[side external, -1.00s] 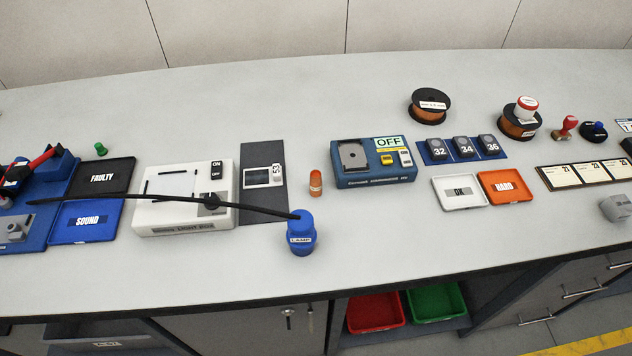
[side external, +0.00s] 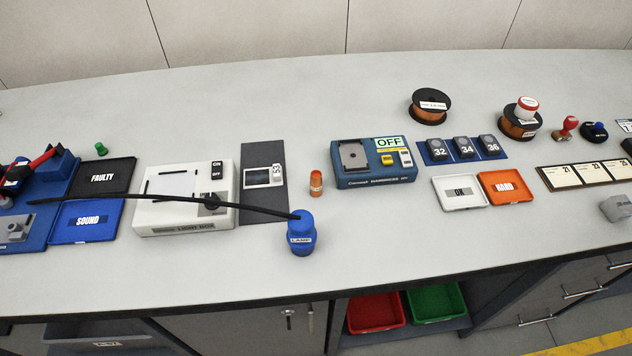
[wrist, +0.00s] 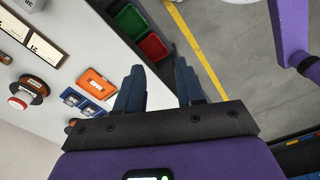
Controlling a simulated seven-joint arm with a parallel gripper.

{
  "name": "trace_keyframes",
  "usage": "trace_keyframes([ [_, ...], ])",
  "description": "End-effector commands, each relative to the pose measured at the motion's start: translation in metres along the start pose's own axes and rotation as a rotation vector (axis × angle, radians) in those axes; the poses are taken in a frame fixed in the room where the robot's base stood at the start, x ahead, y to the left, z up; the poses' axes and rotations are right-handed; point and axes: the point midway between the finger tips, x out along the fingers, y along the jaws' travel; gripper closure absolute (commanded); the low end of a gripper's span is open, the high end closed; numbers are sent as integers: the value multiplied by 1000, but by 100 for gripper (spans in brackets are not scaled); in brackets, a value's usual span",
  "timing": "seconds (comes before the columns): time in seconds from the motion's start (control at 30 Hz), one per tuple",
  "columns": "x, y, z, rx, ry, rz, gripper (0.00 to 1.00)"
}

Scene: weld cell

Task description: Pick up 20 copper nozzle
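A small copper-orange cylinder, which looks like the copper nozzle (side external: 316,183), stands upright on the bench in the side external view, between the dark mat and the blue hardness unit. It has a pale band whose marking is too small to read. My gripper (wrist: 158,68) shows only in the wrist view. I cannot make out the nozzle for certain in the wrist view.
A blue lamp (side external: 301,236) stands in front of the nozzle, with a black rod reaching left over the white light box (side external: 185,215). The blue hardness unit (side external: 375,179) is close on the right. The bench behind is clear. Red and green bins (wrist: 152,46) sit below the bench.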

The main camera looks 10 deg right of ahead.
Motion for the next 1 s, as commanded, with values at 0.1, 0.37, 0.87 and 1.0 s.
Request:
trace_keyframes([
  [0.1,4,12,-10,-79,-35,62,62],
  [0.37,19,66,-78,-511,-195,384,62],
  [0.87,62,76,-291,-1504,-441,1017,62],
  [1.0,86,45,-346,-1776,-472,1177,62],
])
